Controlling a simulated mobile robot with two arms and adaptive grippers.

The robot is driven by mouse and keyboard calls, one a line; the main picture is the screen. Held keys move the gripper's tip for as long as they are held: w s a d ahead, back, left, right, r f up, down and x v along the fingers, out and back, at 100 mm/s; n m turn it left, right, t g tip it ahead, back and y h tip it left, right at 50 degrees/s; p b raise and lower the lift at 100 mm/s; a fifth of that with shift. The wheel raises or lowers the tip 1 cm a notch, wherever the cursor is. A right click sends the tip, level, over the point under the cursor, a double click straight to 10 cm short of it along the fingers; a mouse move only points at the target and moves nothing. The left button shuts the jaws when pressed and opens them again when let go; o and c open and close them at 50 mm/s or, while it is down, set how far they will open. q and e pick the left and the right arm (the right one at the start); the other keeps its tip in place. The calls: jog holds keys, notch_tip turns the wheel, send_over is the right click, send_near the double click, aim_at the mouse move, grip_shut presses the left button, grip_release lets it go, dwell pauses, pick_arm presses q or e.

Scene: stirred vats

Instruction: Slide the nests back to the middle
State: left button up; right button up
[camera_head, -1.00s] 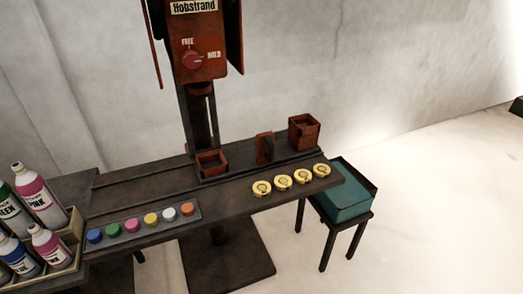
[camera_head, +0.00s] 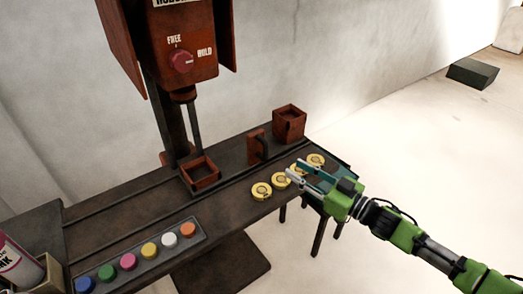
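Two open-topped red nests sit on the dark rail of the bench (camera_head: 125,217). One nest (camera_head: 200,174) is under the press column, and the other nest (camera_head: 289,123) is at the right end. An upright red plate with a dark handle (camera_head: 258,147) stands between them, apart from both. My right gripper (camera_head: 295,168) reaches in from the right, over the row of yellow discs. Its two fingers are apart with no nest or handle between them. It is right of the handle and not touching it, as far as I can tell. My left gripper is out of view.
Several yellow discs (camera_head: 261,191) lie along the front edge, partly behind my gripper. A tray of coloured caps (camera_head: 150,252) is at the front left, with bottles (camera_head: 15,265) beside it. A red knob (camera_head: 181,61) marked FREE and HOLD is on the machine housing above.

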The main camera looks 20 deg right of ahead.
aim_at(266, 157)
jog(key=p+x, duration=0.1)
jog(key=x, duration=1.1)
jog(key=shift+w+a, duration=0.2)
jog(key=shift+w, duration=0.15)
grip_shut()
